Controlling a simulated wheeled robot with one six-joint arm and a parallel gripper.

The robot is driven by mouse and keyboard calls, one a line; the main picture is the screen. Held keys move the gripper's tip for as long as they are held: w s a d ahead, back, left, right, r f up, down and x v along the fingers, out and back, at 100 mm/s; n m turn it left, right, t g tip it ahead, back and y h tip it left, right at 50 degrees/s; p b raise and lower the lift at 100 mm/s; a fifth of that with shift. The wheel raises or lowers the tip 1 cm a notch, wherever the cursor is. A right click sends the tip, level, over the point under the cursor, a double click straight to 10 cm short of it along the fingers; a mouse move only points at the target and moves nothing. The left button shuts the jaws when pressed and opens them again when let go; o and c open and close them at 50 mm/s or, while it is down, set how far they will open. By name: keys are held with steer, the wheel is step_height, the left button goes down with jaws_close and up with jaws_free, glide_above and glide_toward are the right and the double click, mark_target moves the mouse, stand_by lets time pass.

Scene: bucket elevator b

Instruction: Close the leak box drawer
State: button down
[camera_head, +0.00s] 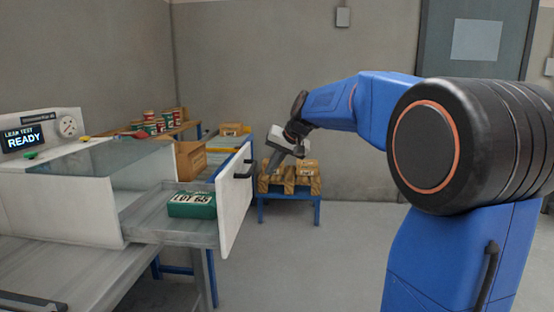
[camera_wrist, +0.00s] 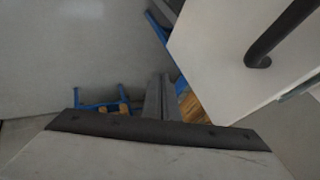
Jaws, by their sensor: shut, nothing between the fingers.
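The leak box (camera_head: 60,195) is a white cabinet at the left in the head view, with a screen reading "LEAK TEST READY". Its drawer (camera_head: 150,222) is pulled out to the right. The white drawer front (camera_head: 236,205) has a black handle (camera_head: 245,165); the front (camera_wrist: 220,60) and handle (camera_wrist: 282,32) also show at upper right in the wrist view. A green packet marked "LOT 65" (camera_head: 192,204) lies in the drawer. My gripper (camera_head: 271,166) is shut and empty, to the right of the drawer front. Its fingers (camera_wrist: 161,90) point past the panel's edge; contact cannot be told.
Behind the leak box are an open cardboard box (camera_head: 191,160) and a shelf with several cans (camera_head: 160,122). The floor right of the drawer (camera_head: 320,255) is clear.

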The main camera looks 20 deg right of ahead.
steer(key=a, duration=0.1)
steer(key=w+a, duration=0.2)
steer(key=shift+w+a+f, duration=0.2)
steer(key=shift+a+f, duration=0.1)
steer(key=shift+a, duration=0.1)
steer(key=w+a, duration=0.6)
steer(key=a, duration=0.5)
steer(key=w+a, duration=0.7)
steer(key=a, duration=0.5)
steer(key=shift+w, duration=0.15)
steer(key=shift+r, duration=0.1)
